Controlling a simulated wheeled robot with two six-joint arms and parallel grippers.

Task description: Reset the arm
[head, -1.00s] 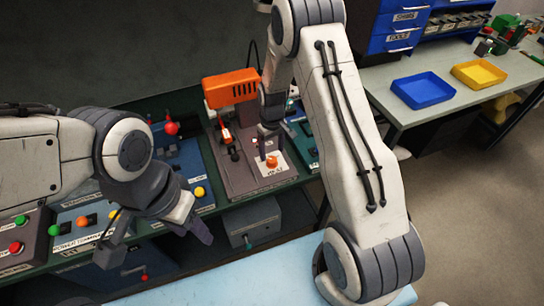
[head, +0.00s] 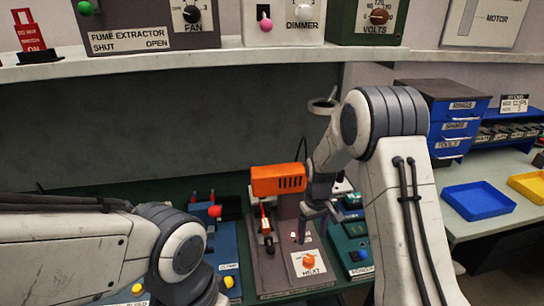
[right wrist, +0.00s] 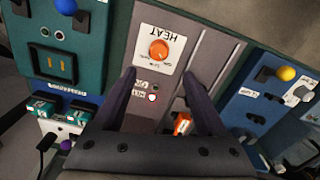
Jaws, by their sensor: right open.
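My right gripper (head: 318,226) is open and empty. It hangs above the grey panel with the orange HEAT knob (head: 309,261), apart from the knob. In the right wrist view the two dark fingers of the right gripper (right wrist: 160,82) are spread, and the HEAT knob (right wrist: 158,50) on its white plate lies beyond the fingertips. My left arm comes in from the left in the head view, but its gripper is below the picture's edge.
An orange boxy tool head (head: 278,181) stands just left of my right gripper. A shelf (head: 215,70) with control boxes runs above the bench. A blue tray (head: 478,200) and yellow tray (head: 528,186) lie on the right-hand table.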

